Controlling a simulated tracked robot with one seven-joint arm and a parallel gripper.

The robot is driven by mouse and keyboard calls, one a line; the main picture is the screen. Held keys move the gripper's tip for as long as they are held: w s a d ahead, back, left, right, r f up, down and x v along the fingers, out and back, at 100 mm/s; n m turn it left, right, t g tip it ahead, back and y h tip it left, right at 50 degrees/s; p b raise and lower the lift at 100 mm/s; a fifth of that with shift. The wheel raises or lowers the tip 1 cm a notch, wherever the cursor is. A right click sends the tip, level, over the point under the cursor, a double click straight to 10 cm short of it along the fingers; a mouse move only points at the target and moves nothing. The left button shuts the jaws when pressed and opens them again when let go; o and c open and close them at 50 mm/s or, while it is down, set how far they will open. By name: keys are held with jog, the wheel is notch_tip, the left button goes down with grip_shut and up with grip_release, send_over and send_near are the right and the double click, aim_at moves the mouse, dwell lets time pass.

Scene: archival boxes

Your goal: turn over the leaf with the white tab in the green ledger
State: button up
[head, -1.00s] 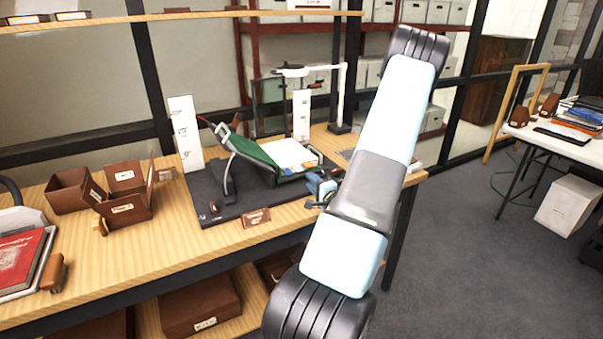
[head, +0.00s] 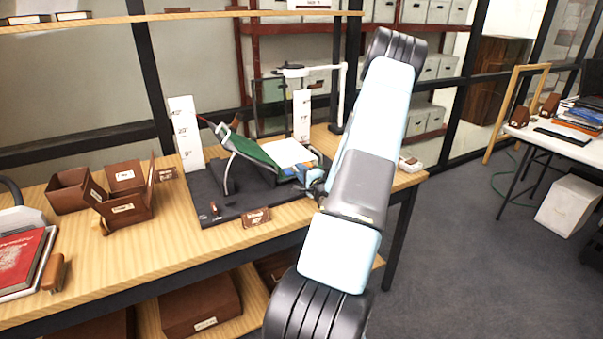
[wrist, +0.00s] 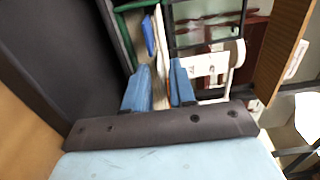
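The green ledger (head: 258,153) lies open on a tilted black cradle on the table, its white pages (head: 288,153) facing up. My gripper (head: 310,176) is at the ledger's right edge, partly hidden by my arm. In the wrist view, my gripper (wrist: 161,88) has its two blue fingers apart, on either side of a pale page edge (wrist: 160,60). I cannot tell whether they touch it. The ledger's green cover (wrist: 124,30) shows beyond the fingers. I cannot make out the white tab in either view.
The cradle stands on a dark mat (head: 235,203) with white upright scale boards (head: 186,135) behind it and a white lamp (head: 300,71). Brown boxes (head: 125,205) and a red book (head: 22,262) are to the left. A brown label block (head: 256,217) sits at the mat's front.

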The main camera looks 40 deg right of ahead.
grip_shut()
jog(key=shift+s+f, duration=0.1)
jog(key=shift+f, duration=0.05)
dwell(1.0)
